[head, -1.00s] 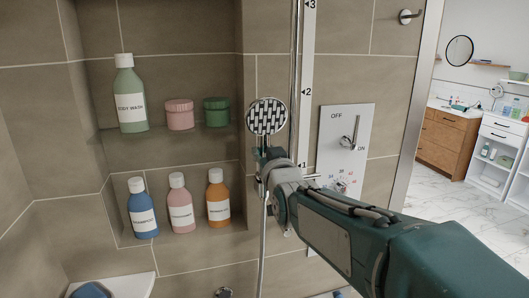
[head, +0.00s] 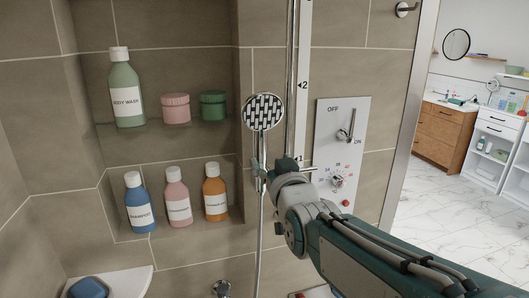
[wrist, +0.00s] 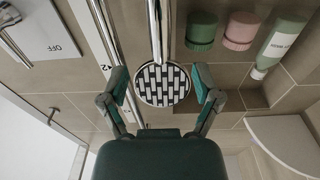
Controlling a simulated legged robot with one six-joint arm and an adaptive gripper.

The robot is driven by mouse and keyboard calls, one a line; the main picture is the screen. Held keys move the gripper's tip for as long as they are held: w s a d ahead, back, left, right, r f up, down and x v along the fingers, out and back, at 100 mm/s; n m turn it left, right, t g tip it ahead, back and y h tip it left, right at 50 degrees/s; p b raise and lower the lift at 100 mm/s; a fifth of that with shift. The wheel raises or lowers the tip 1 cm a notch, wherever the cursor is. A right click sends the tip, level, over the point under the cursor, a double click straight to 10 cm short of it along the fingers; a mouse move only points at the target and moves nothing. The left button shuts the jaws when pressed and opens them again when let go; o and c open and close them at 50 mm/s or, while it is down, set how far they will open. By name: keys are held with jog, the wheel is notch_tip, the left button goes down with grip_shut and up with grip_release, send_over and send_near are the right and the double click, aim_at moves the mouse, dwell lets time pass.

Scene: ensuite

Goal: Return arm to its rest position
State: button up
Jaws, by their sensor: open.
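My gripper (wrist: 162,88) is open and empty in the wrist view, with one green-padded finger on each side. The round shower head (wrist: 162,85) with a black-and-white face shows between the fingers; I cannot tell how far beyond them it is. In the head view the shower head (head: 263,111) hangs on its vertical rail, just above the end of my arm. My gripper's fingers are mostly hidden there behind my wrist, close to the rail. My arm reaches in from the lower right.
A shower control panel (head: 342,150) with a lever and dial is right of the rail. Wall niches hold a body wash bottle (head: 127,90), jars and several bottles. A corner shelf (head: 130,281) holds a blue item (head: 88,288). Open floor (head: 455,212) lies at the right.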

jog(key=s+d+f+m+g+h, duration=0.1)
jog(key=s+d+f+g+h, duration=0.1)
jog(key=s+d+f+g, duration=0.4)
jog(key=s+d+f+m+g+h, duration=0.2)
jog(key=s+d+f+g, duration=0.4)
jog(key=s+f, duration=0.6)
jog(key=s+d, duration=0.1)
jog(key=s, duration=0.5)
jog(key=shift+s+f+h, duration=0.25)
jog(key=shift+f+h, duration=0.1)
jog(key=shift+h, duration=0.05)
jog(key=shift+d, duration=0.1)
